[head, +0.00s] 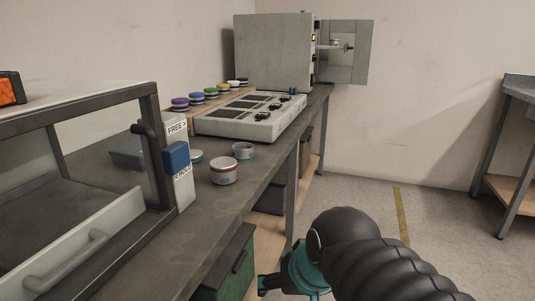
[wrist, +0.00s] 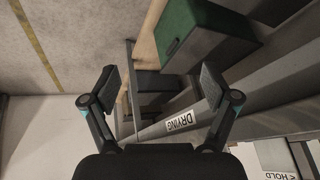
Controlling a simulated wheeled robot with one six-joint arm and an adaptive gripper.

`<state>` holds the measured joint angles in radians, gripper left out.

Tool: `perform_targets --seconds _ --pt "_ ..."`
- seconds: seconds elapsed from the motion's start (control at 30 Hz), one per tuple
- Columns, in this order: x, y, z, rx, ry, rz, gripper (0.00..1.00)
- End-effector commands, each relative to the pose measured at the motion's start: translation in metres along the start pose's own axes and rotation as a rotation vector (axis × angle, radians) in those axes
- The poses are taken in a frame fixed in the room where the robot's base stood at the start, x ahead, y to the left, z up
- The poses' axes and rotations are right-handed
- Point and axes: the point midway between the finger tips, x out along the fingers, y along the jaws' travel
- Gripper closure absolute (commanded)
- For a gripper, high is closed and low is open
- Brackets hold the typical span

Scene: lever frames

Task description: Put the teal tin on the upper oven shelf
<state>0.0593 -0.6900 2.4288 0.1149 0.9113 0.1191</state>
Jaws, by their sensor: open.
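Three tins stand on the dark bench near the glass-fronted cabinet. One small tin (head: 243,151) has a teal-grey side, one larger pale tin (head: 224,172) has a reddish rim, and one teal-looking tin (head: 197,156) is partly hidden behind the lever post. I cannot tell for sure which is the teal tin. The grey oven (head: 273,52) stands at the bench's far end, its door (head: 346,65) swung out to the right; its shelves are hidden. My gripper (head: 287,283) is low beside the bench front, apart from the tins. In the wrist view my gripper (wrist: 160,80) is open and empty.
The cabinet (head: 95,150) with a blue lever (head: 176,156) fills the left. A pale multi-plate unit (head: 252,115) and a row of coloured-lid tins (head: 211,93) lie before the oven. A green box (head: 225,268) sits below the bench.

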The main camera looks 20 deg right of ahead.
Motion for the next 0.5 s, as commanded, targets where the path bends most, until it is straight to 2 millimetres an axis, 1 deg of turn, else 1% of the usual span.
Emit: perform_targets --seconds 0.03,0.07,0.1,0.17,0.2,0.27,0.3,0.37,0.4,0.47,0.5 --pt "0.004 -0.004 -0.013 0.125 -0.004 -0.028 0.13" --pt "0.005 -0.009 -0.022 0.216 -0.008 -0.051 0.13" --pt "0.006 -0.015 -0.037 0.349 -0.014 -0.084 0.13" --pt "0.006 -0.023 -0.061 0.558 -0.027 -0.139 0.13" --pt "0.006 -0.028 -0.077 0.691 -0.038 -0.176 0.13" --pt "0.006 -0.033 -0.101 0.881 -0.059 -0.229 0.13" --pt "0.006 -0.035 -0.117 1.004 -0.075 -0.266 0.13" --pt "0.006 -0.038 -0.143 1.187 -0.104 -0.321 0.13" --pt "0.006 -0.039 -0.161 1.309 -0.128 -0.361 0.13" --pt "0.006 -0.038 -0.188 1.497 -0.172 -0.424 0.13" --pt "0.006 -0.037 -0.206 1.613 -0.205 -0.466 0.13"
